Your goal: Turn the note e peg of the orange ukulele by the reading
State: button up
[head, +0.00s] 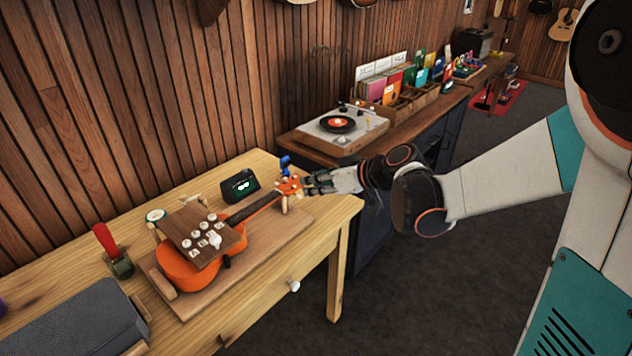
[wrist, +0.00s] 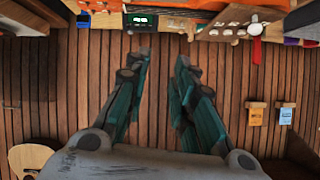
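The orange ukulele (head: 182,272) lies on a wooden board on the table, its neck pointing up and right. Its headstock (head: 289,187) is at the table's far right part, with small pegs and a blue piece (head: 285,163) beside it; I cannot tell which peg is e. A small dark reader (head: 240,187) with a lit green-white display stands behind the neck; its reading is too small to read. It also shows in the wrist view (wrist: 141,20). My gripper (head: 312,181) is close to the headstock on its right. In the wrist view my gripper (wrist: 162,58) has its fingers apart with nothing between them.
A brown panel (head: 185,226) with several white buttons covers part of the ukulele body. A red-handled tool in a cup (head: 119,262) and a dark grey case (head: 80,325) are at left. A turntable (head: 340,125) sits on the cabinet behind. Floor in front is clear.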

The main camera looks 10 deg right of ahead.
jog(key=shift+s+a+r, duration=0.2)
jog(key=shift+s+r, duration=0.15)
jog(key=shift+s, duration=0.15)
jog(key=shift+s+a+r, duration=0.15)
jog(key=shift+s+r, duration=0.15)
jog(key=shift+s, duration=0.2)
